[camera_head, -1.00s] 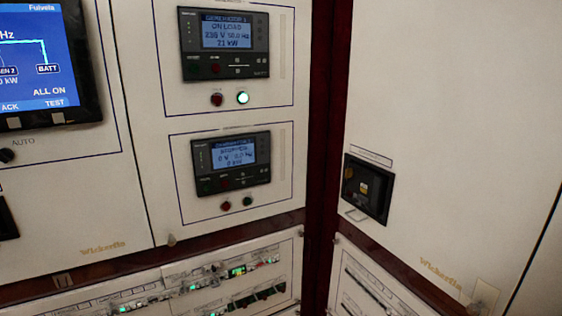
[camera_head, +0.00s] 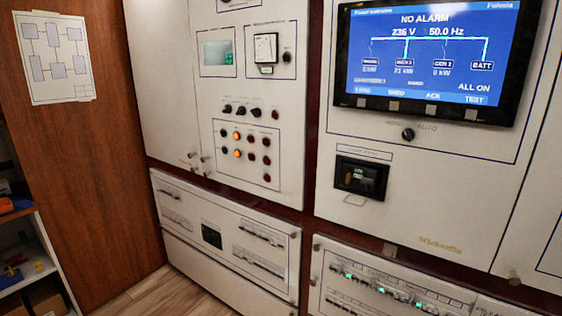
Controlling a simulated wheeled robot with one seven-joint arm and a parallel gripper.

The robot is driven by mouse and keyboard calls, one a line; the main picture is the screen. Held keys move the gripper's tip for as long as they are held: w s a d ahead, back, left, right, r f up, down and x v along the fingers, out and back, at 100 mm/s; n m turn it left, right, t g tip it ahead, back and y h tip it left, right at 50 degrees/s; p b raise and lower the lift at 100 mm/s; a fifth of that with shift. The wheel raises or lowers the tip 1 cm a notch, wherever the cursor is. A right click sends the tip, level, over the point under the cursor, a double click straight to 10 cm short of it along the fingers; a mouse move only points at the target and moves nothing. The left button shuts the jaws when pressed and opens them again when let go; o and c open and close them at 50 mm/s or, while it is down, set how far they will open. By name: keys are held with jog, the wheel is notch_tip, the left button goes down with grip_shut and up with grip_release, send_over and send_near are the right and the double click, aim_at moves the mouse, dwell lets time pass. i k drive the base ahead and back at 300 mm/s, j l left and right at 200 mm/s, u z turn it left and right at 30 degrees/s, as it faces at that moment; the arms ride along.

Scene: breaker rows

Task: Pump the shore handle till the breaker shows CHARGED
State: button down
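A dark breaker unit (camera_head: 361,178) is set in the white panel below the big screen. A small label plate sits above it, too small to read, so I cannot tell whether this is the shore breaker. Its handle and any CHARGED flag cannot be made out. The blue alarm screen (camera_head: 428,56) reads NO ALARM, 236 V, 50.0 Hz and ALL ON. My gripper is not in view.
A black knob (camera_head: 408,134) sits between screen and breaker. Left of it is a panel with lamps and switches (camera_head: 246,152). Lower panels (camera_head: 225,235) carry rows of small breakers. A shelf (camera_head: 30,265) with small items stands at the far left. Wooden floor (camera_head: 160,292) shows at bottom left.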

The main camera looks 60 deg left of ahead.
aim_at(368, 181)
jog(key=i+j+u, duration=0.1)
jog(key=j+u, duration=0.2)
jog(key=i+j+u, duration=0.15)
jog(key=j+u, duration=0.15)
jog(key=j, duration=0.2)
jog(key=i+j+u, duration=0.15)
jog(key=j+u, duration=0.15)
jog(key=i+j, duration=0.2)
jog(key=j, duration=0.15)
jog(key=i+j, duration=0.2)
jog(key=i+j+u, duration=0.1)
jog(key=j, duration=0.35)
jog(key=i, duration=0.05)
